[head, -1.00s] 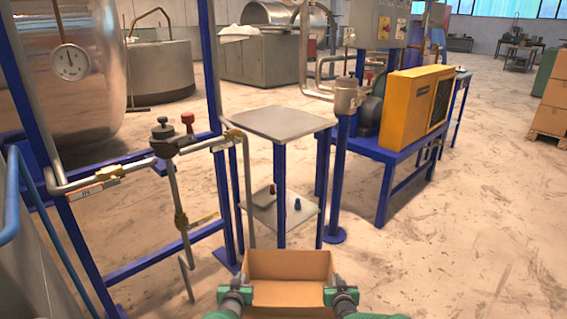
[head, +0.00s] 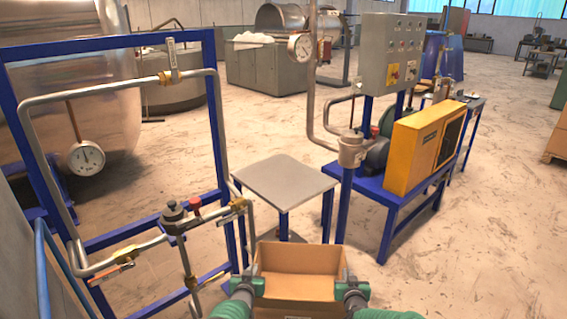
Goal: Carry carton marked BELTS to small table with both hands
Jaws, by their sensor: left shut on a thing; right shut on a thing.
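An open brown carton (head: 298,287) is at the bottom middle of the head view, held in front of me; its marking cannot be read. My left gripper (head: 252,288) is shut on its left side wall, and my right gripper (head: 348,290) is shut on its right side wall. The carton looks empty inside as far as I see. The small table (head: 284,180), with a bare grey top and blue legs, stands just beyond the carton, a little to its left. The carton's far rim overlaps the table's legs in the picture.
A blue pipe frame with valves (head: 175,215) stands close on the left. A vertical pipe on a blue post (head: 350,155) is just right of the table. A yellow unit (head: 424,150) sits on a blue bench behind. Open floor (head: 480,260) lies to the right.

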